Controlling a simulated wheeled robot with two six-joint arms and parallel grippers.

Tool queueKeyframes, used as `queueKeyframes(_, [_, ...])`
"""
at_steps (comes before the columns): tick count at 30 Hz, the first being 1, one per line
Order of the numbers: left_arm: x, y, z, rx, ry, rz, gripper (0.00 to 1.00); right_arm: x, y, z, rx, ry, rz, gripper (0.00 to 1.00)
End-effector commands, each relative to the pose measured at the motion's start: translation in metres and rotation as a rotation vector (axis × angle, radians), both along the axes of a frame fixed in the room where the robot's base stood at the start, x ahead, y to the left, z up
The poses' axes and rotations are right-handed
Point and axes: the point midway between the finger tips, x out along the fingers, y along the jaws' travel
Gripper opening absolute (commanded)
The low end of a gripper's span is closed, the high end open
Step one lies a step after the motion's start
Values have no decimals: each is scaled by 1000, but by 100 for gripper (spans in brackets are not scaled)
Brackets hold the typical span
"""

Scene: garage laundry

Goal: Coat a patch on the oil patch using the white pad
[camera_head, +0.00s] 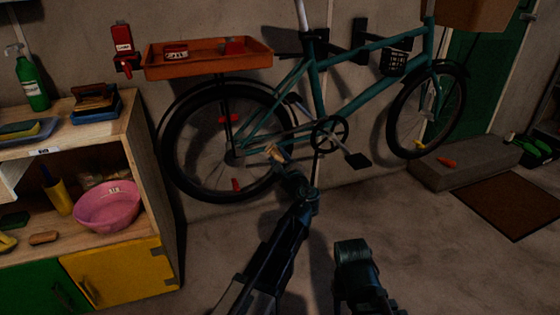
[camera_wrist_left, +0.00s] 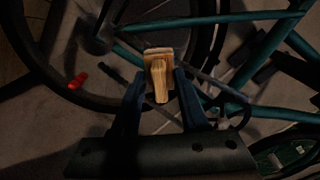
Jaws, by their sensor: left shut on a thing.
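My left gripper (camera_head: 283,166) reaches forward in front of the bicycle's rear wheel and crank. In the left wrist view my left gripper (camera_wrist_left: 158,86) is shut on a small block with a tan wooden handle, probably the white pad (camera_wrist_left: 160,58). The block lies between the two fingers and looks tan and brownish in this dim light; its working face is hidden. The pad also shows small and pale at the gripper's tip in the head view (camera_head: 272,151). I cannot make out the oil patch in either view.
A teal bicycle (camera_head: 350,95) stands against the wall, close around my left gripper. An orange tray (camera_head: 205,66) sits above its rear wheel. A wooden cabinet (camera_head: 135,150) with a pink basin (camera_head: 108,207) is at left. A doormat (camera_head: 507,205) lies right; the middle floor is clear.

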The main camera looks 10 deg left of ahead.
Motion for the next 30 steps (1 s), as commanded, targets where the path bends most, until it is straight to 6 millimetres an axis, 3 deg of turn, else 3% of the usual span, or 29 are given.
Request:
queueKeyframes(12, [32, 22, 0, 0, 0, 1, 0, 0, 0, 0, 0, 0, 0, 50])
queueKeyframes(30, [33, 23, 0, 0, 0, 0, 0, 0, 0, 0, 0, 0, 0, 50])
